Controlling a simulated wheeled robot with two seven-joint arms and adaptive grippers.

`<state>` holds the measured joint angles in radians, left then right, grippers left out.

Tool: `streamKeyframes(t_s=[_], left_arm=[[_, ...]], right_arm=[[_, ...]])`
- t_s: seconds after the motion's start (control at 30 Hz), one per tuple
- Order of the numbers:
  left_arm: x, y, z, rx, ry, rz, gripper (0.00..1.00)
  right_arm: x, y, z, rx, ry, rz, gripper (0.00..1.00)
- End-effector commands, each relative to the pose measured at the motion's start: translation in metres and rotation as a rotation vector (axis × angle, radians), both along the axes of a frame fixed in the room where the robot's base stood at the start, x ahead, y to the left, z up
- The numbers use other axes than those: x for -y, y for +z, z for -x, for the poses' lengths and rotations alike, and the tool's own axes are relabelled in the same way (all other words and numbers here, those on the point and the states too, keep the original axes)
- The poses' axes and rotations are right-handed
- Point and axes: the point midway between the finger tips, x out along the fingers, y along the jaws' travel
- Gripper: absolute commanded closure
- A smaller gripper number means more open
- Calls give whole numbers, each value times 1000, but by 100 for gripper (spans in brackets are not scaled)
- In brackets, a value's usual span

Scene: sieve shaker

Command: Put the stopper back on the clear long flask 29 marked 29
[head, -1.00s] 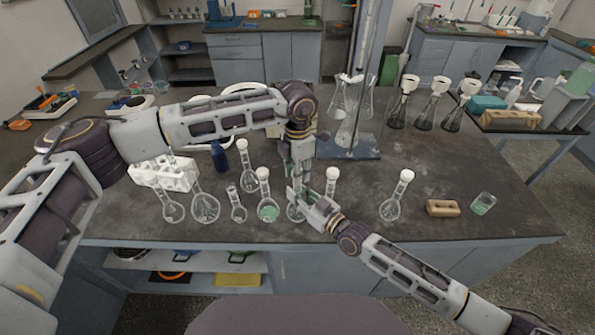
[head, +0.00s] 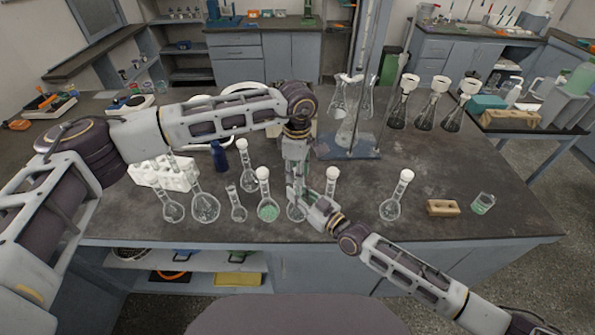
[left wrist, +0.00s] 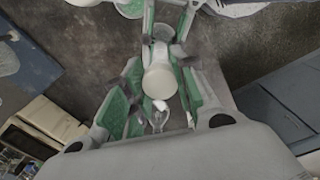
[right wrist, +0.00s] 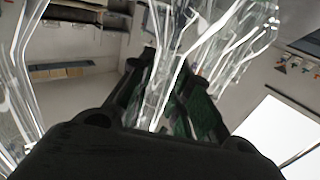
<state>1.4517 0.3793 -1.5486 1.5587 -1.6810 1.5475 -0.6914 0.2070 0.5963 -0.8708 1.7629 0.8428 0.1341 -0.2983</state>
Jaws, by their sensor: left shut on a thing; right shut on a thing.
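A clear long-necked flask (head: 296,213) stands near the front middle of the bench, partly hidden by my grippers; no marking on it is legible. My right gripper (head: 303,195) reaches in from the right and is shut on its neck. Clear glass (right wrist: 155,95) shows between its fingers in the right wrist view. My left gripper (head: 296,178) points down just above, close to the right gripper. In the left wrist view a white round-topped stopper (left wrist: 160,82) sits between its green-padded fingers. Whether the stopper touches the flask mouth is hidden.
White-stoppered flasks stand close by: one with green liquid (head: 268,212) to the left, one behind right (head: 331,180) and one farther right (head: 390,209). A white rack (head: 165,175), a blue bottle (head: 219,156), a wooden block (head: 443,208) and a beaker (head: 483,204) are farther out.

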Motion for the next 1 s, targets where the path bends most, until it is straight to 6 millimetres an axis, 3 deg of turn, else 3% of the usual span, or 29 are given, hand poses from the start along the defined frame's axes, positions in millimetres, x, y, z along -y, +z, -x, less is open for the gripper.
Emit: streamKeyframes(t_s=[0.17, 0.2, 0.33, 0.73, 1.0], left_arm=[[-1, 0, -1, 2, -17, -2, 100], [-1, 0, -1, 2, -17, -2, 69], [-1, 0, -1, 2, -16, -2, 52], [0, 3, 0, 1, -17, 0, 51], [0, 23, -1, 2, -17, 0, 51]], right_arm=[[0, 0, 0, 1, -1, -1, 100], [0, 0, 0, 1, -1, -1, 100], [0, 0, 0, 1, 0, -1, 100], [0, 0, 0, 0, 0, 0, 100], [0, 0, 0, 0, 0, 0, 100]])
